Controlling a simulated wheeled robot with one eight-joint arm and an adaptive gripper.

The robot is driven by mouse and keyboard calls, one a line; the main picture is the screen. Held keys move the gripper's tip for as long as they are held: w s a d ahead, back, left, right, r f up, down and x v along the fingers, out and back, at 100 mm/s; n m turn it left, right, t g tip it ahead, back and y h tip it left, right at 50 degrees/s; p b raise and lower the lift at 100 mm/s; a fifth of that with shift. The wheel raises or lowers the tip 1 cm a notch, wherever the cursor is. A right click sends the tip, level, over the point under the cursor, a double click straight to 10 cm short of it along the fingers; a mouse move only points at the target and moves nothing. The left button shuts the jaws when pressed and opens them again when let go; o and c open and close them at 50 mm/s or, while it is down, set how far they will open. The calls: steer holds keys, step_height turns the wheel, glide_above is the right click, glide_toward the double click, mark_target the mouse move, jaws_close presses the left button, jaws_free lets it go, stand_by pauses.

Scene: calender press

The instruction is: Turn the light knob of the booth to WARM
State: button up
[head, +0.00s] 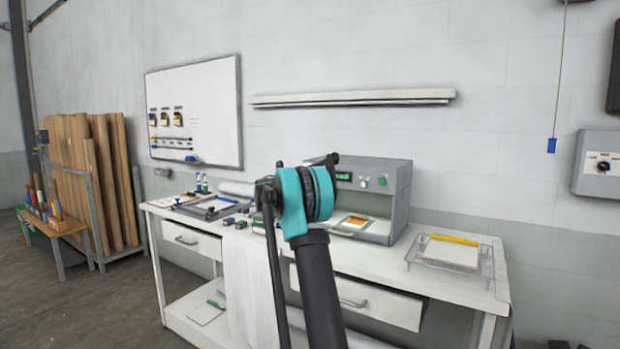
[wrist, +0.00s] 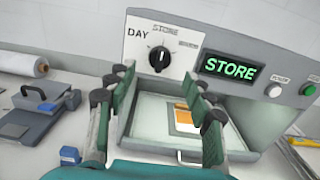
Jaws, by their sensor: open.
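The booth is a grey box (head: 400,185) on the white bench. In the wrist view its panel carries the black light knob (wrist: 160,57) on a white plate. DAY is at the knob's left and STORE above it; a label on the right is too blurred to read. The knob's white mark points up, toward STORE. The green display (wrist: 230,70) reads STORE. My gripper (wrist: 157,76) is open and empty, its fingers spread either side below the knob, apart from it. In the head view my arm hides the knob and the gripper is not clear.
A white button (wrist: 274,91) and a green button (wrist: 307,89) sit right of the display. The booth's lit opening, holding an orange sample (wrist: 186,120), lies below the knob. A wire rack (head: 450,262) stands on the bench's right. A clamp-like tool (wrist: 40,110) lies left.

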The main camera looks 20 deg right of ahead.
steer(key=x, duration=0.6)
steer(key=shift+d, duration=0.15)
steer(key=c, duration=1.1)
